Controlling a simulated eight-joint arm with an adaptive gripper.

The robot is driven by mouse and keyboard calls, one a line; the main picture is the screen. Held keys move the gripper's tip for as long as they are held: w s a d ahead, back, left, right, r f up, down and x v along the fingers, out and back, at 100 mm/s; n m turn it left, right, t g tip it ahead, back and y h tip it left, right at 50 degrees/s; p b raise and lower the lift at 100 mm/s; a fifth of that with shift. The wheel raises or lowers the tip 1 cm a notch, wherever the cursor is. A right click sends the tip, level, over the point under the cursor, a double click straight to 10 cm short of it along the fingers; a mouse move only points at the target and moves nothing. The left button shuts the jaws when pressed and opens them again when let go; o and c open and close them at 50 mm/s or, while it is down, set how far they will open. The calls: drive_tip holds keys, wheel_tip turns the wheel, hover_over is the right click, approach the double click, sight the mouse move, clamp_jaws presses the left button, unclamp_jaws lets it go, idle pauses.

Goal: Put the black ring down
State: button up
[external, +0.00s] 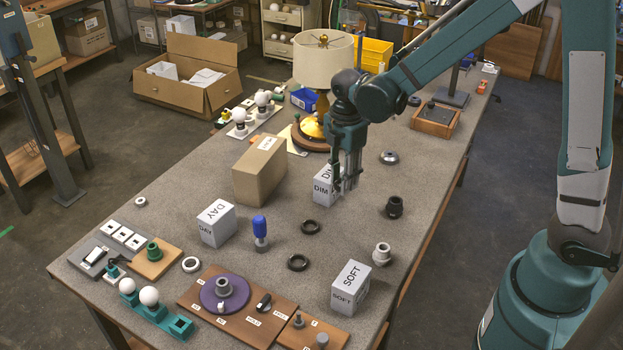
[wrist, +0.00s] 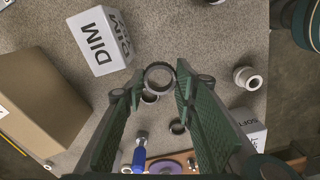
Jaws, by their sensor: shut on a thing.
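My gripper (external: 346,187) is above the table, in front of the white DIM box (external: 323,184). In the wrist view its green fingers (wrist: 157,84) are shut on a dark ring (wrist: 147,78) at the fingertips. This ring is hard to make out in the external view. Two more black rings lie flat on the table: one (external: 310,227) between the DAY box and my gripper, the other (external: 298,262) closer to the front. In the wrist view they show below the held ring, the first (wrist: 150,98) partly hidden, the second (wrist: 177,128) lower down.
A brown carton (external: 259,170) and the DAY box (external: 216,223) stand left of my gripper. A blue-handled tool (external: 260,232) stands near the rings. A black collar (external: 394,207), a pale collar (external: 382,254) and the SOFT box (external: 350,288) are on the right. Bare table lies between them.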

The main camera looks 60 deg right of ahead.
wheel_tip(320, 180, up, 12)
drive_tip(key=p, duration=0.9)
hover_over(260, 152)
drive_tip(key=shift+f, duration=0.1)
drive_tip(key=shift+f, duration=0.15)
drive_tip(key=shift+f, duration=3)
drive_tip(key=shift+f, duration=1.85)
drive_tip(key=shift+f, duration=0.2)
drive_tip(key=o, duration=0.7)
drive_tip(key=shift+c, duration=0.2)
